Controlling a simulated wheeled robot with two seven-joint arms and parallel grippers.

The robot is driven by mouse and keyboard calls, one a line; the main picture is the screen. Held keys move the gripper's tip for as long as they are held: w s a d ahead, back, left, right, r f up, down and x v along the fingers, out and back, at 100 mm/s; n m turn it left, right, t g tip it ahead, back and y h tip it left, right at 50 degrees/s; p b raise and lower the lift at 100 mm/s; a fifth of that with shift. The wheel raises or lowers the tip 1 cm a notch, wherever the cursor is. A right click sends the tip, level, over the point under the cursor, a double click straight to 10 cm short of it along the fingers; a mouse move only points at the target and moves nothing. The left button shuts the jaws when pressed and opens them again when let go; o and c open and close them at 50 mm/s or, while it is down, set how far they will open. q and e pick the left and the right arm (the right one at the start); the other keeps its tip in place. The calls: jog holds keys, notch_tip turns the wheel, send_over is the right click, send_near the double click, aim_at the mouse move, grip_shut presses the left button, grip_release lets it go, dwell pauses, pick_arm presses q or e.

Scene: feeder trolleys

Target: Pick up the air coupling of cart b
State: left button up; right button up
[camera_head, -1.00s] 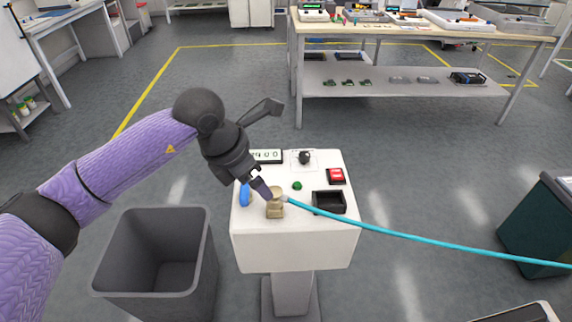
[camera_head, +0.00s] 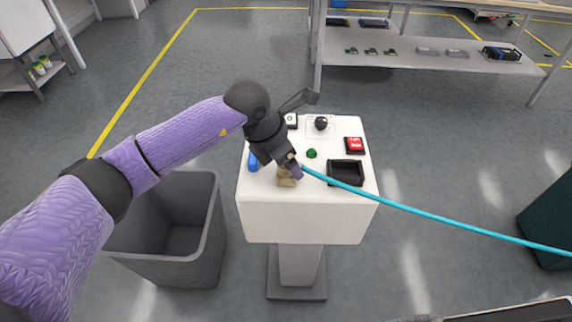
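A white pedestal (camera_head: 300,215) stands in the middle. On its top near the front edge is a small tan block (camera_head: 285,178). A cyan hose (camera_head: 430,214) runs from the right edge to this block. The coupling at the hose end (camera_head: 303,168) is small and partly covered by my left gripper (camera_head: 294,168). The gripper points down at the block and hose end from the upper left. I cannot tell whether its fingers touch or grip the coupling. My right gripper is not in view.
The pedestal top also holds a black tray (camera_head: 346,180), a red button (camera_head: 354,145), a green button (camera_head: 312,153), a black knob (camera_head: 321,123) and a blue item (camera_head: 253,162). A grey bin (camera_head: 216,230) stands left. A shelved table (camera_head: 430,58) stands behind.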

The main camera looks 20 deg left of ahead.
pick_arm(q)
jog(key=c, duration=0.9)
grip_shut()
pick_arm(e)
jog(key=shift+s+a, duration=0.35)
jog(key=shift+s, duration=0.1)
pick_arm(q)
jog(key=shift+r, duration=0.15)
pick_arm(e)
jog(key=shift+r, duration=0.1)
pick_arm(q)
notch_tip(320, 180, up, 10)
jog(key=p, duration=0.3)
jog(key=shift+r+p, duration=0.1)
jog(key=shift+p, duration=0.2)
notch_tip(320, 180, up, 2)
jog(key=shift+r+p, duration=0.25)
jog(key=shift+p, duration=0.75)
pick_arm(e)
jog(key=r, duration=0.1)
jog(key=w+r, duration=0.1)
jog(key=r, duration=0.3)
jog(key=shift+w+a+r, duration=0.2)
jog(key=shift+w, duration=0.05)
